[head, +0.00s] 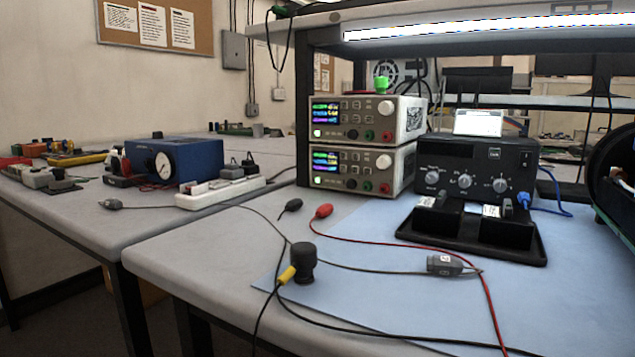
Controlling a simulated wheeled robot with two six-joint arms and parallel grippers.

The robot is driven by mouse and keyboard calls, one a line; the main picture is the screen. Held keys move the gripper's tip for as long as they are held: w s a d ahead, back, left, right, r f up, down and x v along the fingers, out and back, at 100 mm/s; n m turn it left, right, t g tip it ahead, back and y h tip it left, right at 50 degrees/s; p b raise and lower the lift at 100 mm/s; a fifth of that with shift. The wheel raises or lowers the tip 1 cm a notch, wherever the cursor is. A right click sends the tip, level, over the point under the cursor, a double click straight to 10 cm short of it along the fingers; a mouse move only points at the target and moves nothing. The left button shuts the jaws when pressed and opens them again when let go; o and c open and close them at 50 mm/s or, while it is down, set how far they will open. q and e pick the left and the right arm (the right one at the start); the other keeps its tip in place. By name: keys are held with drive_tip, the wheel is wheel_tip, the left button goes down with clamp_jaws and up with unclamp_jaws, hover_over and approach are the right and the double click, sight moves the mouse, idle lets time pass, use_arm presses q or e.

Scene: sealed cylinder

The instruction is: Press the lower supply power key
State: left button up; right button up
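Two bench power supplies are stacked at the back of the near table, under the shelf. The lower supply (358,169) has a lit colour display, a pale knob and several dark, red and green sockets. Its power key (317,180) is a small, pale greenish square at the lower left of the front panel. The upper supply (355,121) looks alike, with its display lit and a similar key (317,133) at its lower left. Both front panels are unobstructed in the head view. Neither of my grippers shows.
A black instrument (472,170) with knobs stands right of the supplies, behind a black tray (470,236). Red and black leads cross the blue mat (370,285). A black cylinder (303,263) stands near the front. A white power strip (220,190) lies to the left.

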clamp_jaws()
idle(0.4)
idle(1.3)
